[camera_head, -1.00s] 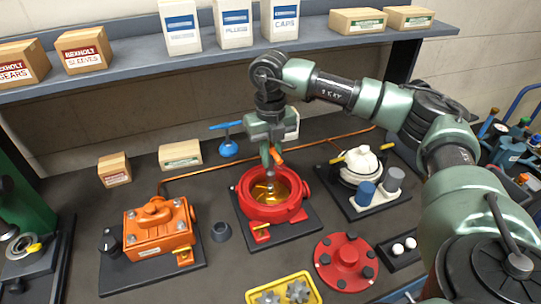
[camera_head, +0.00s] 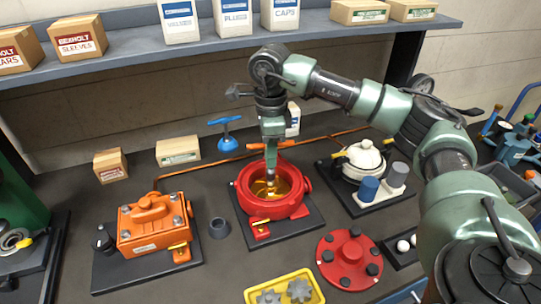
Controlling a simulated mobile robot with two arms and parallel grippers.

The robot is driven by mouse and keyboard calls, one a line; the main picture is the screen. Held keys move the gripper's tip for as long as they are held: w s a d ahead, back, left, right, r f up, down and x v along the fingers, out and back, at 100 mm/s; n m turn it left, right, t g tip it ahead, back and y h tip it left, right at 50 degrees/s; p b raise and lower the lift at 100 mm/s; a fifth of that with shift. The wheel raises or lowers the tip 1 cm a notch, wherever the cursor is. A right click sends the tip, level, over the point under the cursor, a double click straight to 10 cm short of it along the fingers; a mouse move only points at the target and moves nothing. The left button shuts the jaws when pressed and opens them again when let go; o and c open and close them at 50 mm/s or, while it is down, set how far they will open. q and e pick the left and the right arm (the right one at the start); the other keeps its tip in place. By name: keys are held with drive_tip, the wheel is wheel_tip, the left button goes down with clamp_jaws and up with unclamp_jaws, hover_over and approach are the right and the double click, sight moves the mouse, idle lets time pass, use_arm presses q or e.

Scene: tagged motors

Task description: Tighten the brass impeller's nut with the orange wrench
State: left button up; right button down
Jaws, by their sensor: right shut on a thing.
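The brass impeller (camera_head: 257,188) sits inside the open red pump housing (camera_head: 286,208). My right gripper (camera_head: 271,149) points straight down above the housing and is shut on the orange wrench (camera_head: 285,144). The orange crossbar shows on both sides of the fingers. The wrench's grey shaft stands upright and its lower end reaches the middle of the brass impeller. The nut is hidden under it, so I cannot see how it is seated. My left gripper is not in view.
A blue T-handled tool (camera_head: 228,142) stands behind the red housing. An orange motor (camera_head: 150,225) is at left, a white pump (camera_head: 362,157) at right. A red cover (camera_head: 349,258) and a yellow tray (camera_head: 284,291) with grey gears lie in front. A shelf (camera_head: 210,55) spans the back.

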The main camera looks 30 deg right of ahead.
drive_tip(key=shift+n, duration=0.3)
drive_tip(key=shift+f, duration=0.1)
drive_tip(key=shift+f+b, duration=0.9)
drive_tip(key=shift+f, duration=0.25)
